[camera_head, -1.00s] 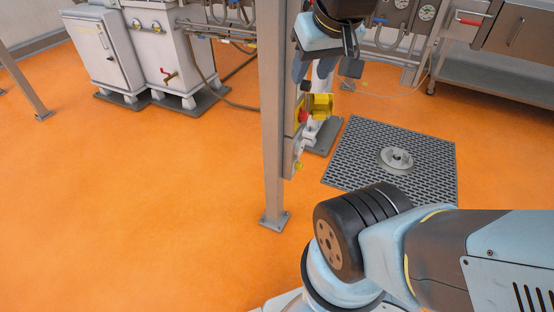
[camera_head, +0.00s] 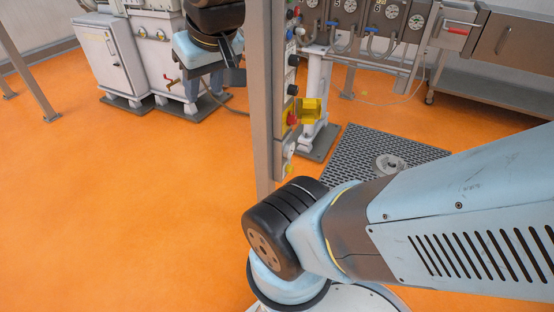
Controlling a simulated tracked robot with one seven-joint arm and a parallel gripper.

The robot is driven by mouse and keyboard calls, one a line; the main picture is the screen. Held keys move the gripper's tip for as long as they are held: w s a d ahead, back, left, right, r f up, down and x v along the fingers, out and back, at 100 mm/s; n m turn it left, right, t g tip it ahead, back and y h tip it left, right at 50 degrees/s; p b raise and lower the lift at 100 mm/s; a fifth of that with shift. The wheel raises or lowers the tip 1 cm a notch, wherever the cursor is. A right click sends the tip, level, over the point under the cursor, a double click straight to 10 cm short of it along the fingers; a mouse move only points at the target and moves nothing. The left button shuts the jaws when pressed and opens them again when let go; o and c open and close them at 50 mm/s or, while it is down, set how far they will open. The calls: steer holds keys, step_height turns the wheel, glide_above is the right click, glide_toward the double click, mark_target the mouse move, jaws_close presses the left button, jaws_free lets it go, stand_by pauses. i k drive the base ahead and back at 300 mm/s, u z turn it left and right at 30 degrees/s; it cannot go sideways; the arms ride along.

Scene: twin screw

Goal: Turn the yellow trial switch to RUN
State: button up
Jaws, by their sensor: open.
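A narrow control panel (camera_head: 283,60) stands on a grey post, seen nearly edge-on, with several knobs and buttons on its right side. A yellow part (camera_head: 311,109) with a red button (camera_head: 292,118) juts from it. A small yellow knob (camera_head: 289,169) sits at its lower end. I cannot tell which yellow part is the trial switch, and no RUN marking is readable.
The grey post (camera_head: 260,110) stands between my gripper and the panel's controls in this view. White cabinets (camera_head: 112,60) stand at the back left, and gauges and pipes at the back right. A floor grate (camera_head: 365,150) lies right of the panel. Orange floor (camera_head: 110,200) at left is clear.

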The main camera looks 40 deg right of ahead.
mark_target(289, 169)
steer(key=z, duration=0.15)
steer(key=k, duration=1.25)
steer(key=z, duration=0.45)
steer(key=i, duration=1.5)
